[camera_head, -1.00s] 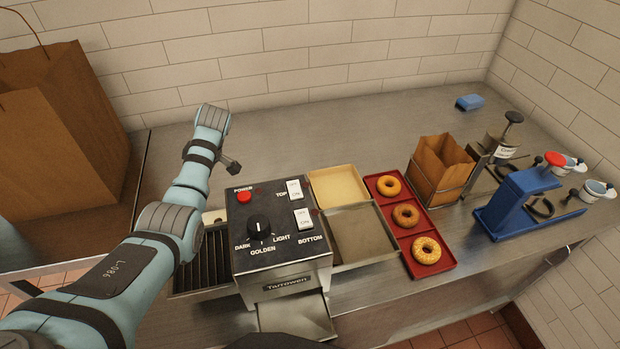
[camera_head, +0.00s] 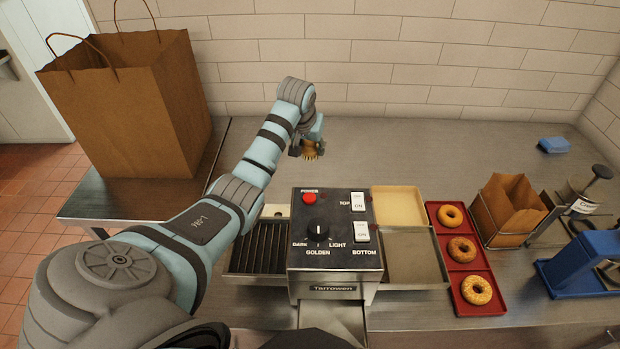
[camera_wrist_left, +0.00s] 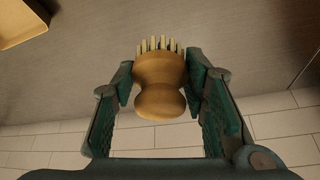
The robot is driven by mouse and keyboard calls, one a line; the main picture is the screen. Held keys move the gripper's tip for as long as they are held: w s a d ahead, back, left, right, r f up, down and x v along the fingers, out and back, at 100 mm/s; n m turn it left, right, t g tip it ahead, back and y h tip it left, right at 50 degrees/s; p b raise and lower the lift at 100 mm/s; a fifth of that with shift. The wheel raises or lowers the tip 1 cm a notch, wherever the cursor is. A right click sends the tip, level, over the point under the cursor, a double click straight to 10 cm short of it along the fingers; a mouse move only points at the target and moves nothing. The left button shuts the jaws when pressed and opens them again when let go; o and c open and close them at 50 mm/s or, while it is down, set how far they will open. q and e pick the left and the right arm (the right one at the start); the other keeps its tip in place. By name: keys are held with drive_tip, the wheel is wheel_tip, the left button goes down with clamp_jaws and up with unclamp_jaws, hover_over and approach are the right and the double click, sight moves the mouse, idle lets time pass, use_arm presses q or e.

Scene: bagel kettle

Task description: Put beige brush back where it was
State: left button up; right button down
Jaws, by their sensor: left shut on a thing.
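The beige brush (camera_wrist_left: 160,85) has a round wooden knob handle and pale bristles. In the left wrist view it sits between the two fingers of my left gripper (camera_wrist_left: 160,90), which is shut on it, with the bristles facing away from the palm. In the head view my left gripper (camera_head: 308,142) is behind the toaster, over the back of the steel counter. The brush (camera_head: 310,152) shows just below it, bristles down. Whether the bristles touch the counter I cannot tell. My right gripper is not in view.
The toaster (camera_head: 334,258) stands in front, with a beige tray (camera_head: 398,203) and a red tray (camera_head: 447,222) of bagels to its right. A large paper bag (camera_head: 135,100) stands at the left. The counter (camera_head: 400,150) behind the toaster is mostly clear. A blue sponge (camera_head: 553,145) lies far right.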

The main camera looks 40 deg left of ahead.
use_arm(q)
wheel_tip(320, 180, down, 12)
drive_tip(key=shift+r+b, duration=0.1)
drive_tip(key=shift+b, duration=0.5)
drive_tip(key=o, duration=1)
drive_tip(key=shift+r, duration=0.2)
drive_tip(key=p+v, duration=0.2)
drive_tip(key=v, duration=0.9)
drive_tip(key=shift+s+r+p, duration=0.2)
drive_tip(key=shift+r+p, duration=0.1)
drive_tip(key=shift+p, duration=0.1)
